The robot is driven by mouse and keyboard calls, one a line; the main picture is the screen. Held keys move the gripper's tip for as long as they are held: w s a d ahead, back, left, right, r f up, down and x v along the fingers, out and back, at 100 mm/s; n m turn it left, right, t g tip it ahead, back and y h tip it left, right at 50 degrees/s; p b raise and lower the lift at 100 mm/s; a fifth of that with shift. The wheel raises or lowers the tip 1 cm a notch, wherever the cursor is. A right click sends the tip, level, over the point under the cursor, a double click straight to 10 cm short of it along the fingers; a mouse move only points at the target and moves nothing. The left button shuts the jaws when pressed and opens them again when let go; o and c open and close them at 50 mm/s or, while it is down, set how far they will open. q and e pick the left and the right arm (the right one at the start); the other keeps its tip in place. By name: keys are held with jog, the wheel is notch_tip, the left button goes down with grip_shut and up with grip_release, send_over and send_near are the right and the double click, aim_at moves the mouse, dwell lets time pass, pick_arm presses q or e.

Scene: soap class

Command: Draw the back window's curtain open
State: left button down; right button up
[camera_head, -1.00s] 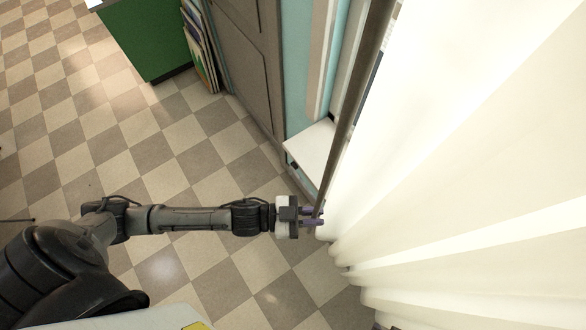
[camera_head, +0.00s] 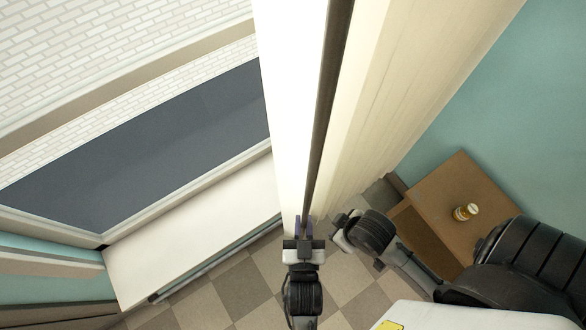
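The back window (camera_head: 150,150) shows uncovered at the left, with a brick wall and a dark surface beyond the glass. The cream curtain (camera_head: 405,70) hangs gathered in folds in the middle, beside a bright white strip. A long dark rod (camera_head: 325,100) runs down in front of the curtain.
A white sill (camera_head: 190,235) lies under the window. A brown wooden cabinet (camera_head: 440,205) with a small yellow-labelled bottle (camera_head: 465,212) stands at the right by a teal wall (camera_head: 500,110). Checkered floor (camera_head: 235,290) shows at the bottom.

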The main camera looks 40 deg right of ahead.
pick_arm(q)
jog(key=shift+d, duration=0.5)
jog(key=c, duration=1.1)
grip_release()
jog(key=shift+c, duration=0.2)
jog(key=shift+s+a, duration=0.1)
jog(key=shift+s, duration=0.05)
jog(key=b+v, duration=0.3)
jog(key=v, duration=1)
jog(key=shift+s+a, duration=0.2)
